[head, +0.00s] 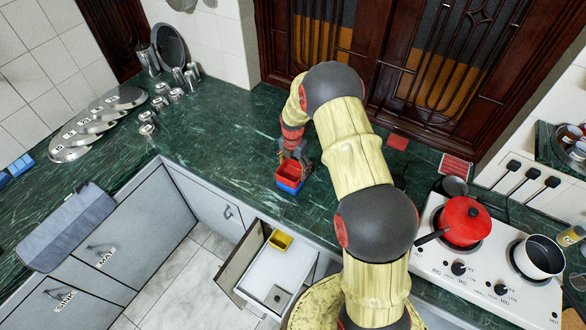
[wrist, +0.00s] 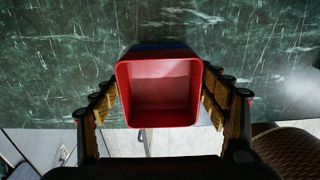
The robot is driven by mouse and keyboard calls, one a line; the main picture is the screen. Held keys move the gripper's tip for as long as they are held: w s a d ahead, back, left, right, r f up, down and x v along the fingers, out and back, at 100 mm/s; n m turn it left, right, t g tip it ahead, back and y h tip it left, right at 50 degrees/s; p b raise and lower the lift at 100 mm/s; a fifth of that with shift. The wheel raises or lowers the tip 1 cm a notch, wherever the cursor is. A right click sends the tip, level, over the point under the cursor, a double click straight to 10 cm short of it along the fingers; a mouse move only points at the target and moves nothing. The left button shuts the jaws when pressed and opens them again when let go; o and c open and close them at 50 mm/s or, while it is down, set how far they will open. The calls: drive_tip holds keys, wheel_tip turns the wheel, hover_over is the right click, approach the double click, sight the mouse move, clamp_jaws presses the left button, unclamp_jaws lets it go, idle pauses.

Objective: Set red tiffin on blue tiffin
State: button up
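The red tiffin (head: 289,172) is an open square box, seen directly above the blue tiffin (head: 289,186) near the counter's front edge. I cannot tell whether it rests fully on it. My gripper (head: 294,154) reaches down at the red tiffin from behind. In the wrist view, the red tiffin (wrist: 162,88) is empty and lies between my gripper's two fingers (wrist: 160,100), whose pads appear to touch its left and right sides. Only a dark blue strip of the blue tiffin (wrist: 158,47) shows behind the red rim; the rest is hidden.
Below the counter (head: 225,135) an open drawer (head: 275,275) holds a yellow container (head: 280,240). A stove with a red pot (head: 465,222) and a white saucepan (head: 540,257) is at right. Metal plates (head: 95,120) and cups stand at left. The counter left of the tiffins is clear.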

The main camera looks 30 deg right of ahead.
drive_tip(key=o, duration=0.3)
drive_tip(key=shift+o, duration=0.2)
drive_tip(key=shift+r, duration=0.15)
wheel_tip(320, 180, up, 12)
wheel_tip(320, 180, up, 12)
drive_tip(key=m+t, duration=0.1)
drive_tip(key=m, duration=0.4)
hover_over(293, 174)
drive_tip(key=s+a, duration=0.3)
drive_tip(key=s+a+r+m+t, duration=0.1)
drive_tip(key=s+a+r+m, duration=0.35)
drive_tip(key=s+r, duration=0.4)
drive_tip(key=s+a+r+m+t, duration=0.1)
drive_tip(key=s+a+r+m, duration=0.1)
drive_tip(key=s+r+m, duration=0.2)
drive_tip(key=s+a+r+m+t, duration=0.2)
drive_tip(key=s+r+m, duration=0.3)
drive_tip(key=s+m, duration=0.6)
drive_tip(key=s+a, duration=0.1)
drive_tip(key=s, duration=0.5)
drive_tip(key=shift+s+t, duration=0.3)
